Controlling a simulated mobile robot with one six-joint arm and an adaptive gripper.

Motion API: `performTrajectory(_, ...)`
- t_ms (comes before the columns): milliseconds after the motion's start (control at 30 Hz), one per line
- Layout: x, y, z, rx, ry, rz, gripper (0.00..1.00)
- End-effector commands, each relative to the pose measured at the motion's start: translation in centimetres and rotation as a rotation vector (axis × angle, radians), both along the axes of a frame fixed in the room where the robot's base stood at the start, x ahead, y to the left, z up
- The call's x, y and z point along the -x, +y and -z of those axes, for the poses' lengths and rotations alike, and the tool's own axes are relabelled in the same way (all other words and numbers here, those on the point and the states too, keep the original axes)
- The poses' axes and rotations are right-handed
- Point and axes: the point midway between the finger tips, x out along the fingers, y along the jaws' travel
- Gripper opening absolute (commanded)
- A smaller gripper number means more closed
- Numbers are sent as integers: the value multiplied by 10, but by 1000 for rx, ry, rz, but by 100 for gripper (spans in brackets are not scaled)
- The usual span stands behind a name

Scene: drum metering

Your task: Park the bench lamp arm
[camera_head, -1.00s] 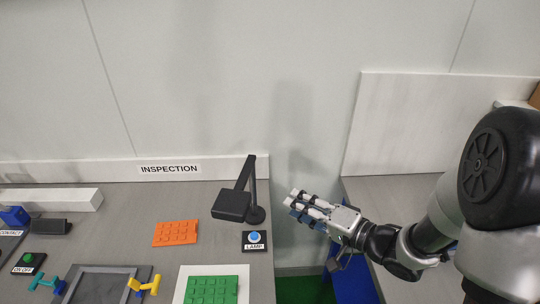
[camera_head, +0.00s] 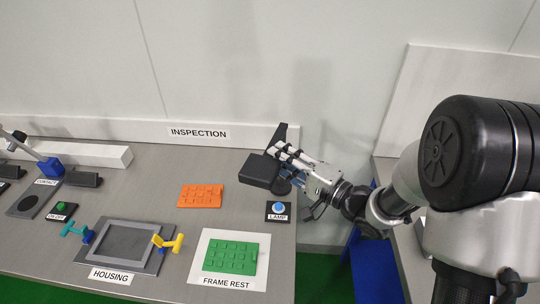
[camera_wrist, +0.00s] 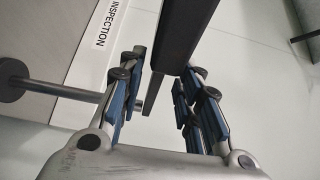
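The black bench lamp stands at the bench's right end. Its boxy head (camera_head: 259,171) points left and its arm (camera_head: 279,136) rises behind my gripper (camera_head: 285,153). Its round base (camera_head: 283,187) is partly hidden below my fingers. In the wrist view, the dark lamp arm (camera_wrist: 184,38) runs between the two blue-padded fingers of my gripper (camera_wrist: 162,85), with gaps visible on both sides. My gripper is open around it. The lamp's post and round base (camera_wrist: 12,80) show at the left of the wrist view.
A LAMP button (camera_head: 278,208) sits in front of the lamp. An orange block plate (camera_head: 201,195), a green plate (camera_head: 231,257) on the frame rest and a housing (camera_head: 125,241) lie to the left. The back wall stands close behind.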

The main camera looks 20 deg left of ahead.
Motion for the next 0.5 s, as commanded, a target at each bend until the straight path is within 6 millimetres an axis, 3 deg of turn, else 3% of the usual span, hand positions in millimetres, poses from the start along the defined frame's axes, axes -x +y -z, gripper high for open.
performTrajectory(200, -12, 29, 1, -1, -1, -2, 32)
performTrajectory(500, -16, 38, 0, 0, 0, 0, 32)
